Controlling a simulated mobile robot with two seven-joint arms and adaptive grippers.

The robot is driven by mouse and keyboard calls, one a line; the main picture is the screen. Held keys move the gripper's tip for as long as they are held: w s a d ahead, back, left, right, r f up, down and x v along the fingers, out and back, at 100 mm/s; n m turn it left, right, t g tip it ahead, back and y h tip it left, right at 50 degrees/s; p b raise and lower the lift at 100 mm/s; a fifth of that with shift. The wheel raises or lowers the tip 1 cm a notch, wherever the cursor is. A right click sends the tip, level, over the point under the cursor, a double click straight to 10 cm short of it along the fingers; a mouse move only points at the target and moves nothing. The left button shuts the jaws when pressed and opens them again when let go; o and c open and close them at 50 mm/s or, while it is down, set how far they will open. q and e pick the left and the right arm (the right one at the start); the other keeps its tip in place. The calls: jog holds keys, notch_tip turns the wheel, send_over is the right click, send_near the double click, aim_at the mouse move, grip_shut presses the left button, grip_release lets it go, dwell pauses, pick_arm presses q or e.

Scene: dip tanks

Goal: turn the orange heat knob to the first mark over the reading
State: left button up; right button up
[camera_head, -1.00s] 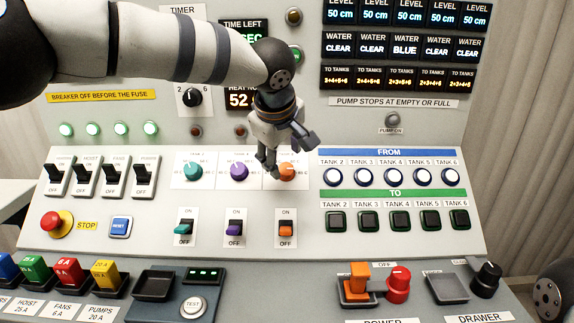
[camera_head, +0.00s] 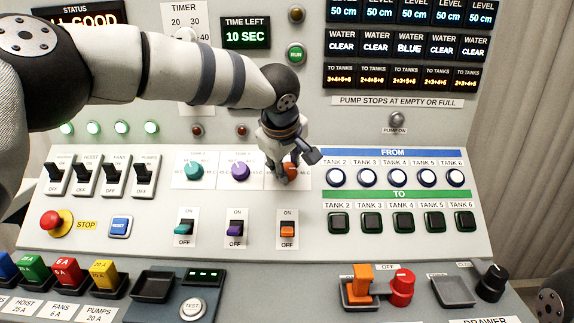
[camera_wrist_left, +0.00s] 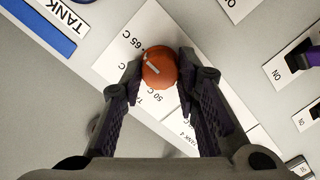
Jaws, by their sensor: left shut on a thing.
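The orange heat knob (camera_head: 291,169) is on the sloped panel, at the right of the row of three knobs, and is partly covered by my fingers. My left gripper (camera_head: 283,172) comes down over it and is shut on it. In the left wrist view the round orange knob (camera_wrist_left: 158,68) sits between the two fingertips of the left gripper (camera_wrist_left: 160,72). A pale pointer line shows on its face. Marks "65 C" and "50 C" show on the white plate (camera_wrist_left: 128,55) around it; other marks are hidden. My arm hides the heat reading. My right gripper is not seen.
A teal knob (camera_head: 194,170) and a purple knob (camera_head: 240,171) stand to the left. An orange switch (camera_head: 287,229) is below. White FROM buttons (camera_head: 367,177) and dark TO buttons (camera_head: 371,222) are to the right. The time display (camera_head: 246,33) reads 10 SEC.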

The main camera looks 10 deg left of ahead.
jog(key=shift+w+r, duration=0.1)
pick_arm(q)
jog(key=shift+r+n+p, duration=0.15)
jog(key=shift+n+p, duration=0.2)
jog(key=shift+n, duration=0.55)
jog(key=n, duration=0.2)
jog(key=shift+s+n+p, duration=0.1)
jog(key=shift+n+p, duration=0.2)
jog(key=shift+p, duration=0.1)
jog(key=n+t+p, duration=0.1)
jog(key=n, duration=0.3)
jog(key=shift+h, duration=0.3)
jog(key=shift+f+n+p, duration=0.2)
jog(key=shift+n+p, duration=0.1)
jog(key=shift+n, duration=1.2)
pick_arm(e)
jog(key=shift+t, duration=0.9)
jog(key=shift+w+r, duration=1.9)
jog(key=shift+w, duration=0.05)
pick_arm(q)
jog(key=o, duration=1.2)
jog(key=shift+f, duration=0.1)
jog(key=shift+c, duration=0.2)
